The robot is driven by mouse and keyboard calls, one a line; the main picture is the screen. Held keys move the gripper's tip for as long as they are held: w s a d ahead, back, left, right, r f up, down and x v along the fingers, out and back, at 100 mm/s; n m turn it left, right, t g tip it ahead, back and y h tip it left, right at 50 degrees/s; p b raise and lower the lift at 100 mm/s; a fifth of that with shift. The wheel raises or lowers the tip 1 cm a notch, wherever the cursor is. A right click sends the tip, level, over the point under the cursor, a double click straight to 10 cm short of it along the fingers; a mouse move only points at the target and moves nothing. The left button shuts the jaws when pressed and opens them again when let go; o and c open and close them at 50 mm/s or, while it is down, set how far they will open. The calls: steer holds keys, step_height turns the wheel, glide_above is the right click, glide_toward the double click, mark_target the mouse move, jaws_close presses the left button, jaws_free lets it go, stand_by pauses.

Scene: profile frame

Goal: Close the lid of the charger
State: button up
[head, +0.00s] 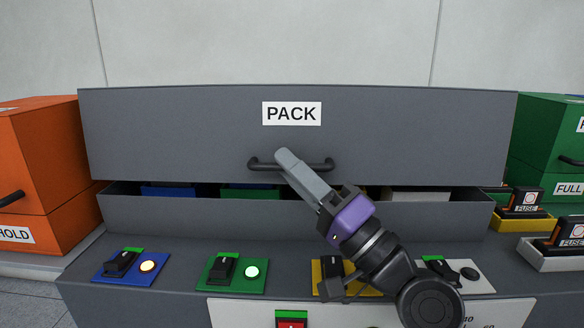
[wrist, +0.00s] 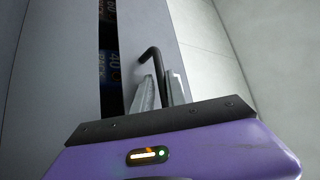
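The charger's dark grey lid (head: 200,135), labelled PACK, hangs partly lowered above the grey charger body (head: 150,212). A dark gap runs between lid and body. The lid's black bar handle (head: 258,165) is at its front middle. My gripper (head: 287,158) reaches it from the lower right, its fingers covering the handle's middle. In the wrist view the handle (wrist: 149,58) runs down between the two close-set fingers (wrist: 161,82) of my gripper, which look shut on it. The lid (wrist: 165,25) and gap also show there.
Coloured switch panels, blue (head: 108,273), green (head: 220,285), yellow and white, line the ledge below. An orange box (head: 40,150) stands left and a green box (head: 550,135) right. Fuse holders (head: 525,205) sit at the right. Blue and green items show inside the gap.

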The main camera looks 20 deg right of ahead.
steer(key=shift+o, duration=0.8)
steer(key=v, duration=0.8)
